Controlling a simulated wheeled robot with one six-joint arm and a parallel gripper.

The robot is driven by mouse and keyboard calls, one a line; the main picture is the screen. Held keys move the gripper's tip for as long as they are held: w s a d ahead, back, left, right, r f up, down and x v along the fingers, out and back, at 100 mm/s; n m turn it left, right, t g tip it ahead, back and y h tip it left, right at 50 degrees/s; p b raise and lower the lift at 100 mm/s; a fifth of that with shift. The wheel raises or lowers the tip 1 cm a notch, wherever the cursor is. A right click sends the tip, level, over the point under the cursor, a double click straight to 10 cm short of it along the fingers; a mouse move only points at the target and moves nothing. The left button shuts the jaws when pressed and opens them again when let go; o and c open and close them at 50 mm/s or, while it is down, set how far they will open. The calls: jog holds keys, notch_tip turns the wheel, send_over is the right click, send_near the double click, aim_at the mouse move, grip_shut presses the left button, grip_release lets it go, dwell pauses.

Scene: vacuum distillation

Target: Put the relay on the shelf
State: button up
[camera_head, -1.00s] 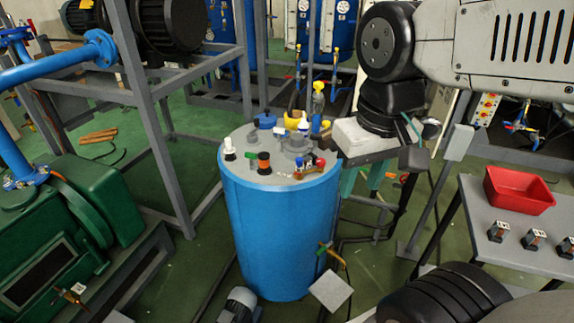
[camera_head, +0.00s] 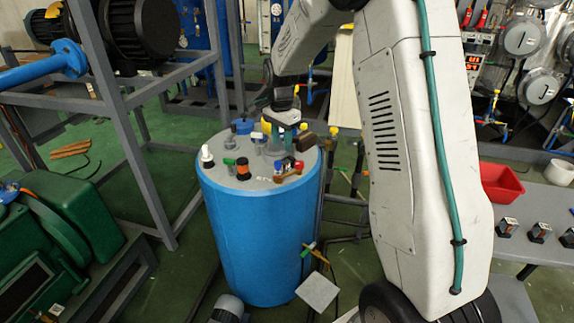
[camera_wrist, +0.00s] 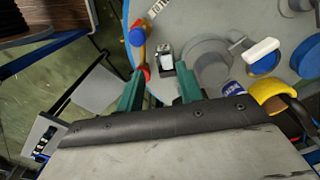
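A small black relay with a white top (camera_wrist: 165,60) shows in the wrist view, over the grey lid of the blue tank. My gripper (camera_wrist: 160,72) has its two green fingers apart, with the relay near and partly between their tips. A gap shows beside the relay, so I see no grip on it. In the head view my gripper (camera_head: 288,142) is low over the tank's lid, and the relay cannot be made out there. Similar relays (camera_head: 507,227) stand in a row on a grey shelf (camera_head: 540,199) at the right.
The blue tank (camera_head: 257,240) carries several fittings on its lid, including a black-and-orange one (camera_head: 242,168) and a valve (camera_head: 289,171). A red bin (camera_head: 499,183) stands on the shelf. A grey steel frame (camera_head: 130,135) and green machine (camera_head: 72,220) are at left.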

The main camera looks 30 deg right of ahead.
aim_at(283, 162)
jog(key=f, duration=0.3)
jog(key=shift+w+d, duration=0.25)
jog(key=shift+w, duration=0.15)
notch_tip(283, 162, down, 6)
jog(key=shift+d, duration=0.15)
jog(key=c, duration=0.7)
jog(key=shift+c, duration=0.2)
